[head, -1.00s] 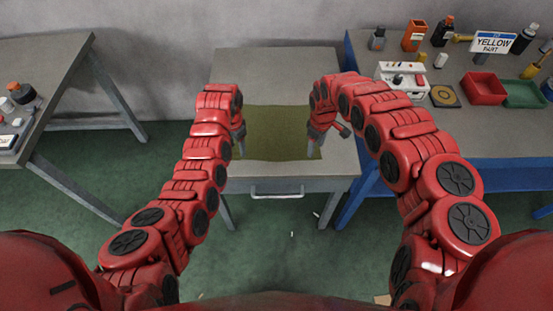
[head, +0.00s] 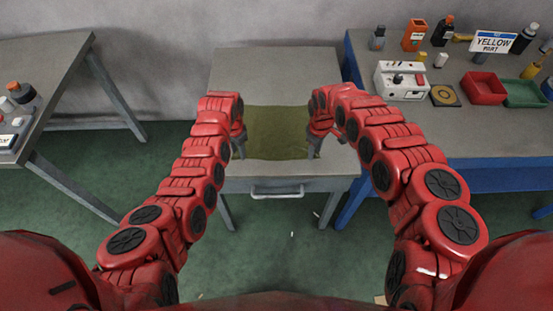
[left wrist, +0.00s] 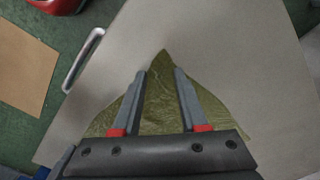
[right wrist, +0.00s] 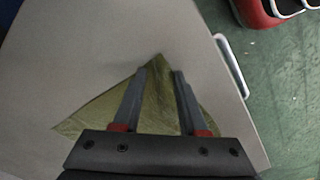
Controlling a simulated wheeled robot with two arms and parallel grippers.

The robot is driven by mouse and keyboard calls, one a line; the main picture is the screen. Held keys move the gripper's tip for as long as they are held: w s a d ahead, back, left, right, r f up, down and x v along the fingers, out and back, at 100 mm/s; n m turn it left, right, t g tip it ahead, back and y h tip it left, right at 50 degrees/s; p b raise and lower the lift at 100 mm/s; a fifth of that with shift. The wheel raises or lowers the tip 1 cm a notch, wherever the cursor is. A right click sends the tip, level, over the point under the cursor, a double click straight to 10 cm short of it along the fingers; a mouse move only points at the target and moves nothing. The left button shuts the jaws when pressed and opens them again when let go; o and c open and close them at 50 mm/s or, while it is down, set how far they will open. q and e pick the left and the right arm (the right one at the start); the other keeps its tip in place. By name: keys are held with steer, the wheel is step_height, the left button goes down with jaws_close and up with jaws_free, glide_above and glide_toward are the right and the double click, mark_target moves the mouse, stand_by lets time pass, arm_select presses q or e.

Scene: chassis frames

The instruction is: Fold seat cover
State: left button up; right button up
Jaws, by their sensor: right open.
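The seat cover (head: 277,133) is an olive-green cloth lying spread on the small grey table, between my two arms. My left gripper (head: 240,147) is open at its near left corner; in the left wrist view (left wrist: 160,73) the fingers stand either side of the cloth's pointed corner (left wrist: 162,100). My right gripper (head: 315,147) is open at the near right corner; in the right wrist view (right wrist: 160,72) the cloth corner (right wrist: 158,95) shows between the spread fingers. I cannot tell whether the fingers touch the cloth. My arms hide the cover's side edges in the head view.
The grey table (head: 275,62) has bare surface behind the cover and a drawer handle (head: 277,192) in front. The blue workbench on the right holds a red bin (head: 483,87), a green bin (head: 525,93) and a white device (head: 401,80). Another table (head: 45,75) stands left.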

arm_select(q)
steer(key=shift+f, duration=0.1)
jaws_close()
arm_select(e)
jaws_close()
